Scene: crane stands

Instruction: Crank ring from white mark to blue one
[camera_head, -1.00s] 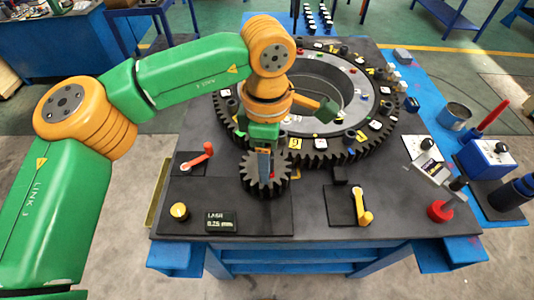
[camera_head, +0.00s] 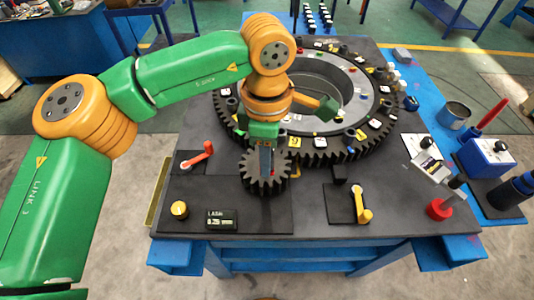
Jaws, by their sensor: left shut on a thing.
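The large dark toothed ring (camera_head: 322,157) lies flat on the bench, with small coloured and white tags on top. Several white tags show, including one at the front (camera_head: 319,142); which tag is the task's white or blue mark I cannot tell. A small dark gear (camera_head: 251,182) sits at the ring's front left, its teeth against the ring. My left gripper (camera_head: 267,172) points down over this gear, shut on a part that its fingers mostly hide, probably the crank handle. My right gripper is not in view.
A red lever (camera_head: 197,156), a yellow knob (camera_head: 179,210) and a small display (camera_head: 222,219) are at the front left. A yellow-orange lever (camera_head: 362,205) stands at the front right. A metal can (camera_head: 455,116) and a blue box (camera_head: 487,158) are on the right.

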